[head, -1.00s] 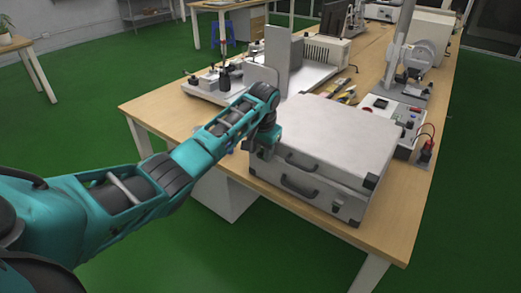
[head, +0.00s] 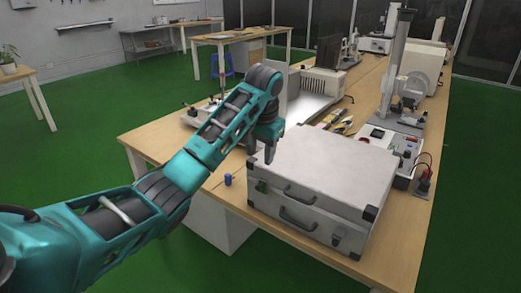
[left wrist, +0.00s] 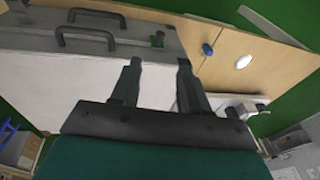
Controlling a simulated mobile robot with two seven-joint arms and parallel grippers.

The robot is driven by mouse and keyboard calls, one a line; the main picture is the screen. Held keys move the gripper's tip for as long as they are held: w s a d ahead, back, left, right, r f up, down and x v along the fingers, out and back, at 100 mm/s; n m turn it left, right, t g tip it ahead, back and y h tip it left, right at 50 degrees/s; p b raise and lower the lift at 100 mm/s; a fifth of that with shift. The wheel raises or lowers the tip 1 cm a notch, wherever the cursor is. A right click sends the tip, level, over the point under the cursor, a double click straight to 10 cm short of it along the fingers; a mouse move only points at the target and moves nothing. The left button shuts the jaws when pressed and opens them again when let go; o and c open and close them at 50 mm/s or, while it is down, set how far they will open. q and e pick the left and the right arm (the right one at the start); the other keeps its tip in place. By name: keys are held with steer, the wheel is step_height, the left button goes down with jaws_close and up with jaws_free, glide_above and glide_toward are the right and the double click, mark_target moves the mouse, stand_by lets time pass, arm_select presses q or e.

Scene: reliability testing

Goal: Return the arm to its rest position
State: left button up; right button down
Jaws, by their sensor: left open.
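My left arm reaches in from the left in the head view, bent at the elbow. Its gripper (head: 261,155) points down at the left rear corner of a closed silver case (head: 325,170) on the wooden table. The gripper is open, with nothing seen between its fingers. In the left wrist view the two fingers (left wrist: 160,78) stand apart over the case (left wrist: 60,95), whose dark handles show at the top left. Whether a fingertip touches the case cannot be told. My right gripper is in neither view.
A small blue object (head: 228,180) stands on the table (head: 160,136) left of the case. Behind are a white device (head: 322,86), tools (head: 340,122) and a box with red and black parts (head: 385,140).

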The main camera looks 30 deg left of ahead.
arm_select(q)
steer(key=shift+r, duration=0.15)
steer(key=shift+d, duration=0.1)
stand_by(0.3)
steer(key=s+d+f+m+h, duration=0.1)
steer(key=s+d+f, duration=0.3)
steer(key=s+f, duration=0.35)
steer(key=s+d+f+m, duration=0.1)
steer(key=s+d+f, duration=0.45)
steer(key=f, duration=0.25)
steer(key=s+d+f+t+h, duration=0.1)
steer(key=s+d+t, duration=0.15)
steer(key=s, duration=1.85)
steer(key=w+d+f+t+h, duration=0.1)
steer(key=w+d+f+t, duration=0.2)
steer(key=w+f+t, duration=0.3)
steer(key=shift+w+f+h, duration=0.4)
steer(key=shift+w+f, duration=0.7)
steer(key=shift+f, duration=0.4)
